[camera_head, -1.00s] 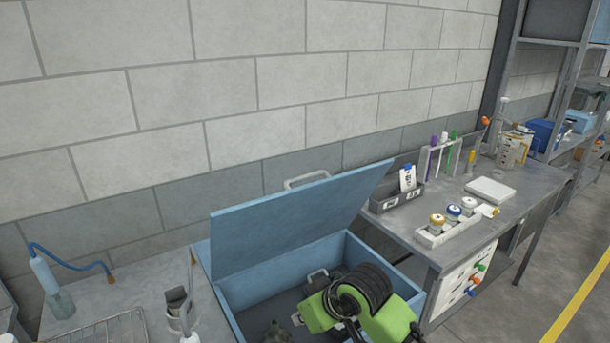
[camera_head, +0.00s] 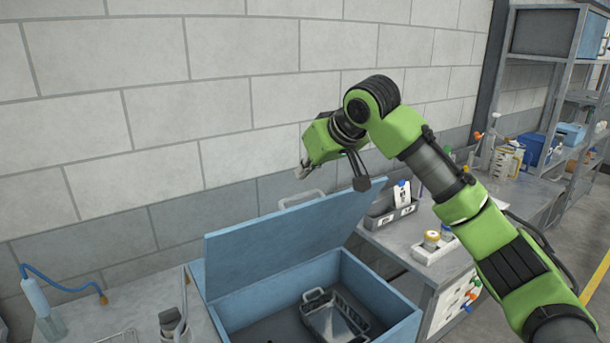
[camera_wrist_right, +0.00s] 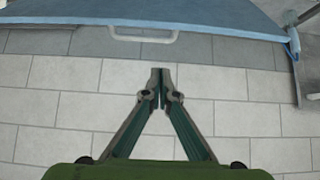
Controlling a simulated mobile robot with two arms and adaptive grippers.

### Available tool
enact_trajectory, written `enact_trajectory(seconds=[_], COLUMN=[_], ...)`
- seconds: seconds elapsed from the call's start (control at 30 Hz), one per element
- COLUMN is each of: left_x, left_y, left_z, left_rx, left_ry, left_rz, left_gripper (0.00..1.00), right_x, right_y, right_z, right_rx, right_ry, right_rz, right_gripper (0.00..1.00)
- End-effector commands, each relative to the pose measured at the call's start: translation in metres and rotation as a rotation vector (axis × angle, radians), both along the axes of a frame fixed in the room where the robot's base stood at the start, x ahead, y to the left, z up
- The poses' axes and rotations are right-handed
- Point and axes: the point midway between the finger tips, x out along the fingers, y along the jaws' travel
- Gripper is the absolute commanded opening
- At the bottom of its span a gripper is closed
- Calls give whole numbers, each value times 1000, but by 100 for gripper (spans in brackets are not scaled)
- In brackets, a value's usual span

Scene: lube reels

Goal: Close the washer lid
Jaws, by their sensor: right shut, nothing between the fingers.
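The blue washer (camera_head: 385,290) stands with its lid (camera_head: 270,250) raised and tilted back toward the wall. A pale handle (camera_head: 300,198) sticks up from the lid's upper edge. My right gripper (camera_head: 302,170) is above and behind that edge, close to the handle in the picture. In the right wrist view the lid (camera_wrist_right: 215,14) spans the top with its handle (camera_wrist_right: 143,35) hanging in front of the wall. There the right fingers (camera_wrist_right: 161,75) are shut and empty, apart from the handle. My left gripper is not in view.
A metal basket (camera_head: 335,318) sits inside the washer. A grey bench on the right holds a grey bin (camera_head: 388,216) and a white tray (camera_head: 436,252) of jars. A bottle with a blue hose (camera_head: 45,310) stands on the left bench. The block wall is close behind.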

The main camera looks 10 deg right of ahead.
Motion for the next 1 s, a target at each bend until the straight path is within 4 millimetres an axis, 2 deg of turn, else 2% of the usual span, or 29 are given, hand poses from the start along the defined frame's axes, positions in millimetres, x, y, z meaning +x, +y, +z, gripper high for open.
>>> enact_trajectory(seconds=[0.03, 0.4, 0.7, 1.0], left_x=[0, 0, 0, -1], left_y=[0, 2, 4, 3], left_z=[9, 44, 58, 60], left_rx=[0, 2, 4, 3], left_ry=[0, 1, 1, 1], left_rz=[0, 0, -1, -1], left_gripper=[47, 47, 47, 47], right_x=[6, 55, 26, 19], right_y=[2, 20, 9, 7], right_z=[-4, -54, -67, -73], right_rx=[0, -1, -2, 0], right_ry=[6, 4, 0, 0], right_rz=[-1, -1, 0, 1], right_gripper=[0, 0, 0, 0])
